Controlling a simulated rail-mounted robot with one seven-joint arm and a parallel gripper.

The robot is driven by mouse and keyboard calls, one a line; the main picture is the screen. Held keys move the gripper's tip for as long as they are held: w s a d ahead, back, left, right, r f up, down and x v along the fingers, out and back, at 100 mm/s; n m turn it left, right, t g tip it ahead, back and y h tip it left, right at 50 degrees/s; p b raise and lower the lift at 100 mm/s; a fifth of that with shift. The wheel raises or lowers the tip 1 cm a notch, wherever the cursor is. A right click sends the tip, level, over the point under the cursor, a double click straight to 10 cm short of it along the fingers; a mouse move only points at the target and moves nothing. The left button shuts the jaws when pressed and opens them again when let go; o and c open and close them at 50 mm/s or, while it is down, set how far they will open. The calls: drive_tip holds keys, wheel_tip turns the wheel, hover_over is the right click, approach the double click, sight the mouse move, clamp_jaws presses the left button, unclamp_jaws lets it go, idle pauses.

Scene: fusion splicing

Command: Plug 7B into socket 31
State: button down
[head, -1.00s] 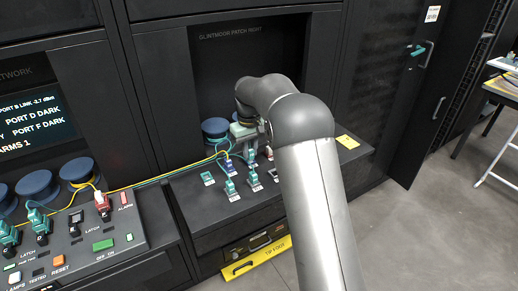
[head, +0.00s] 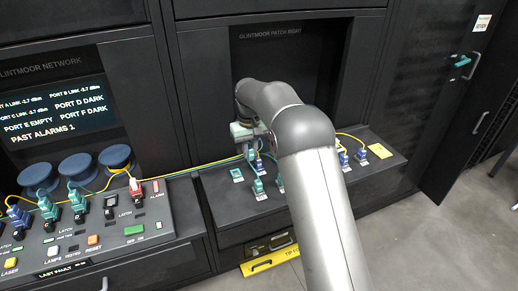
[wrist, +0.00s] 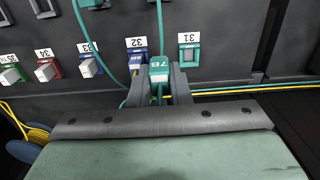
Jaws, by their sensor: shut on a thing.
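My gripper (wrist: 158,92) is shut on the green plug 7B (wrist: 158,66), with one finger on each side of it. A green cable runs from the plug towards the top of the wrist view. Socket 31 (wrist: 189,55), an empty green-framed opening under its label, is just right of the plug in that view; the plug is apart from it. In the head view my gripper (head: 250,136) is above the right panel, and an empty green socket (head: 237,175) lies below and left of it. The plug's tip is hidden.
Yellow and green cables (wrist: 240,91) run along the panel. A control desk (head: 110,235) with several plugs is at left.

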drive_tip(key=shift+w+a+f+b, duration=0.1)
drive_tip(key=shift+a+f+b, duration=0.2)
drive_tip(key=shift+a+f, duration=0.65)
drive_tip(key=shift+w+a+f+b, duration=0.1)
drive_tip(key=shift+a+f+b, duration=0.25)
drive_tip(key=shift+a+f, duration=0.65)
drive_tip(key=shift+w+a+f+b, duration=0.1)
drive_tip(key=shift+a+f+b, duration=0.2)
drive_tip(key=shift+a+f, duration=0.65)
drive_tip(key=shift+d+f, duration=0.3)
drive_tip(key=shift+f, duration=0.5)
drive_tip(key=c, duration=1.3)
unclamp_jaws()
drive_tip(key=shift+o, duration=0.2)
drive_tip(key=shift+r, duration=0.1)
wheel_tip(320, 180, up, 17)
